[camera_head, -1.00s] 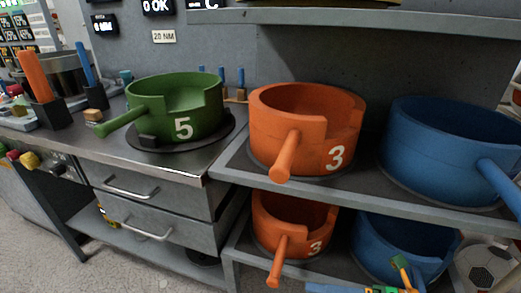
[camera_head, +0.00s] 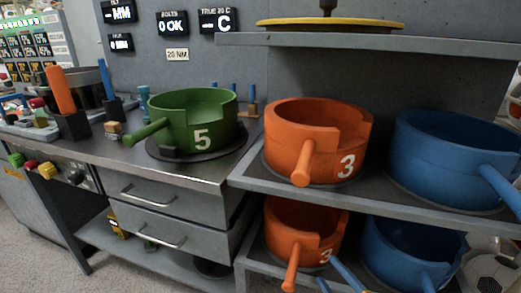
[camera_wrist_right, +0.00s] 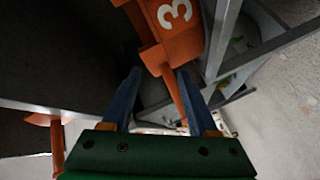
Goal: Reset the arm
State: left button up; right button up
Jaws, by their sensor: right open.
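My right gripper (camera_head: 328,271) shows only as blue fingertips at the bottom edge of the head view, right of the lower orange pot's handle. In the right wrist view its two blue fingers (camera_wrist_right: 160,85) are spread apart. The lower orange pot (camera_wrist_right: 175,42), marked 3, lies beyond them there, and its handle appears between the fingers in the picture. They look empty; I cannot tell the exact distance to the handle. The lower orange pot also shows in the head view (camera_head: 294,233). My left gripper is not in view.
Another orange pot (camera_head: 317,127) and a blue pot (camera_head: 453,150) stand on the shelf above. A lower blue pot (camera_head: 405,250) stands beside the lower orange one. A green pot (camera_head: 194,119) marked 5 sits on the workbench (camera_head: 105,150). A yellow disc (camera_head: 330,25) rests on the top shelf.

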jog(key=s+d+f+m+g+h, duration=0.4)
jog(key=s+f+m+g+h, duration=0.15)
jog(key=f+m, duration=0.35)
jog(key=s+a+f+m+g, duration=0.1)
jog(key=s+f+m+g, duration=0.2)
jog(key=s, duration=0.4)
jog(key=s+a+f+m+g, duration=0.2)
jog(key=s+f+g, duration=0.15)
jog(key=s, duration=0.25)
notch_tip(320, 180, down, 15)
jog(key=s+g, duration=0.1)
jog(key=s, duration=0.1)
jog(key=s+d+f+g, duration=0.1)
jog(key=s+d+f, duration=0.1)
jog(key=s+f, duration=0.85)
notch_tip(320, 180, up, 18)
jog(key=s+p, duration=0.2)
jog(key=p, duration=1.6)
jog(key=shift+d, duration=0.3)
